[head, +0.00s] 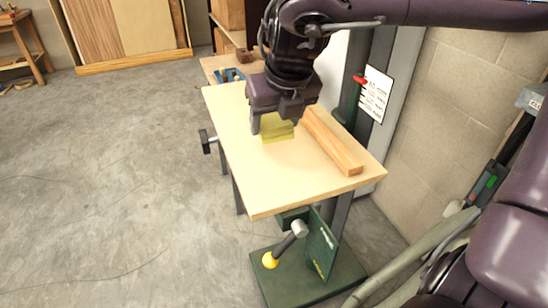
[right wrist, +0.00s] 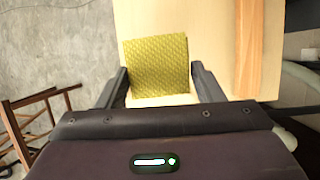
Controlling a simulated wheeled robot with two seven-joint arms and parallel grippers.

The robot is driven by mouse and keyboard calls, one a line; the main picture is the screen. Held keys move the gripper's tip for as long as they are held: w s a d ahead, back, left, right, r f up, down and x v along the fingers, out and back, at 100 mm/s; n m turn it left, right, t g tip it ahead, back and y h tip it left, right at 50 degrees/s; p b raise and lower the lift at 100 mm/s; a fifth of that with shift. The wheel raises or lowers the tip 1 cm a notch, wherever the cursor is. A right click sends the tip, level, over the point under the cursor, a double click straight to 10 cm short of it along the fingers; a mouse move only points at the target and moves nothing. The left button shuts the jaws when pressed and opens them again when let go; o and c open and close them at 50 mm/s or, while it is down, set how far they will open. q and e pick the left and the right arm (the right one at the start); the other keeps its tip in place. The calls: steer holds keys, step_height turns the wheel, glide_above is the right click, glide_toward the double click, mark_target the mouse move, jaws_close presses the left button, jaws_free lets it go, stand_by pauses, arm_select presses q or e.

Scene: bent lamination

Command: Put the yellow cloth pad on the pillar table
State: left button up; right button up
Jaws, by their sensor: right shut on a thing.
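The yellow cloth pad (head: 278,129) is between the fingers of my right gripper (head: 274,122), over the pillar table (head: 240,180). The gripper points down and is shut on the pad. In the right wrist view the pad (right wrist: 157,63) shows its woven yellow face between the two dark fingers (right wrist: 162,88), with the pale tabletop (right wrist: 205,50) behind it. I cannot tell whether the pad's lower edge touches the tabletop. Part of the pad is hidden by the gripper in the head view. My left gripper is not in view.
A wooden strip (head: 333,143) lies along the right side of the tabletop. A clamp handle (head: 207,141) sticks out at the left edge. The front of the tabletop is clear. A green base with a yellow-knobbed lever (head: 270,260) stands below. A block wall (head: 450,110) is at right.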

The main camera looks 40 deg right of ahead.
step_height(320, 180, down, 5)
steer(key=shift+w+f, duration=0.1)
steer(key=shift+f, duration=0.1)
step_height(320, 180, down, 5)
steer(key=shift+r, duration=0.1)
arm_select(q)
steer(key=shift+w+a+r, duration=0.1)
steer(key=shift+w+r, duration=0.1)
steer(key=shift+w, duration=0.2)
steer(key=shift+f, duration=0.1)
arm_select(e)
steer(key=shift+f, duration=0.2)
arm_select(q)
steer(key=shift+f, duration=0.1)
arm_select(e)
steer(key=o, duration=1)
steer(key=shift+c, duration=0.2)
steer(key=shift+r, duration=0.1)
steer(key=shift+r, duration=0.25)
steer(key=v, duration=1.2)
